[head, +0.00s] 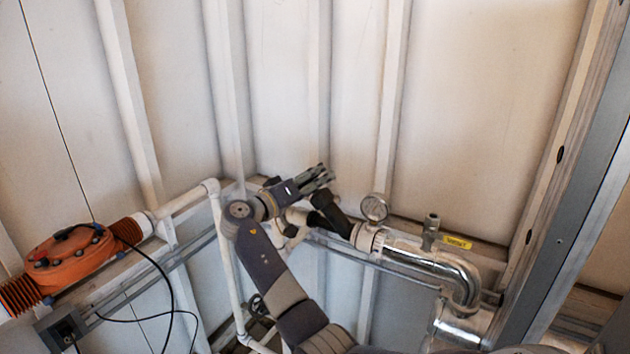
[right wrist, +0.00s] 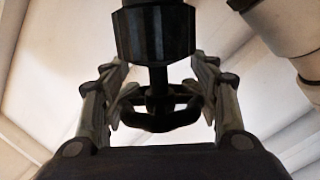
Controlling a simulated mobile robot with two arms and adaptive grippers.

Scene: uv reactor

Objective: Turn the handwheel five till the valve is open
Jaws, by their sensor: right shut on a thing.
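My right gripper (head: 318,178) is at the top of the black valve body (head: 332,214) on the pipe run along the wall. In the right wrist view the black handwheel (right wrist: 160,120) sits between the two fingers (right wrist: 158,108), which are closed on its rim from both sides. The valve's dark stem and body (right wrist: 155,35) stand beyond the wheel. In the head view the handwheel is mostly hidden by the gripper. No number on the wheel can be read, and how far the valve is open cannot be told. My left gripper is not in view.
A round gauge (head: 373,208) stands close to the right of the valve. A shiny curved pipe (head: 440,262) with a yellow label (head: 457,242) follows. An orange unit (head: 70,257) with black cables is at the left. Another dark handwheel (head: 258,305) is low down.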

